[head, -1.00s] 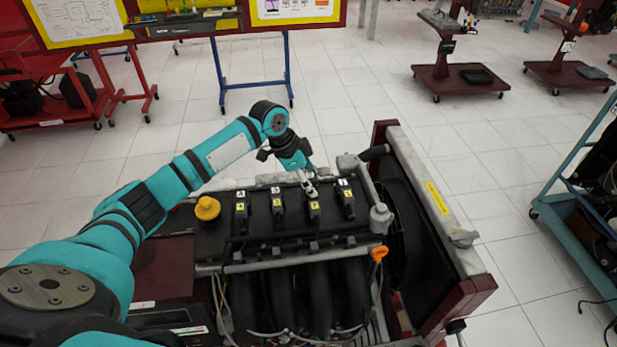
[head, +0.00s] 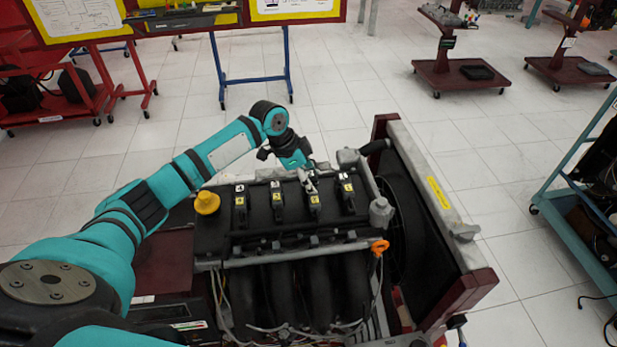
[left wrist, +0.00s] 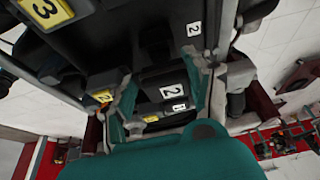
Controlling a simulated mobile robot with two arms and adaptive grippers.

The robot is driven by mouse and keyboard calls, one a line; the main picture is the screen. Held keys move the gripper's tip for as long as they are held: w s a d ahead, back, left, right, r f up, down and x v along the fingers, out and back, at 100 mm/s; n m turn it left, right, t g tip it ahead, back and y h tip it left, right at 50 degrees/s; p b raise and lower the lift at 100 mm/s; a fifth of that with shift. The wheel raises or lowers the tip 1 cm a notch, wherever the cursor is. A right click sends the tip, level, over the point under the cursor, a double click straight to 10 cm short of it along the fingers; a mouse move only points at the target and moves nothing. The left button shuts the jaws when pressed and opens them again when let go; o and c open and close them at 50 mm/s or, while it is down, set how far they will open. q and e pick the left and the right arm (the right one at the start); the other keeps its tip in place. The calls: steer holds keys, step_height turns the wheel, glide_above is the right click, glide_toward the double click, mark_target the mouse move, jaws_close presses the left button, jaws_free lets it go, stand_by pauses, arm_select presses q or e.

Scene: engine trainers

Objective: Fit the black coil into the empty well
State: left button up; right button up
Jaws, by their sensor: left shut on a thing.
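My left gripper (head: 309,180) is over the rear end of the third coil from the left on the engine's black cover (head: 259,218). It is shut on this black coil (head: 313,202), which has a pale label. The coil lies in line with the others in the row. I cannot tell whether it is fully seated. The well is hidden by the coil and gripper. My right gripper is not in view.
Other black coils stand beside it: two to the left (head: 240,206) (head: 277,202) and one to the right (head: 347,196). A yellow cap (head: 207,202) is at the cover's left. A grey pipe and the radiator frame (head: 432,200) rise at the right.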

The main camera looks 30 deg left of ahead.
arm_select(q)
steer(key=shift+s+d+f, duration=0.1)
steer(key=shift+f, duration=0.35)
steer(key=shift+f, duration=0.1)
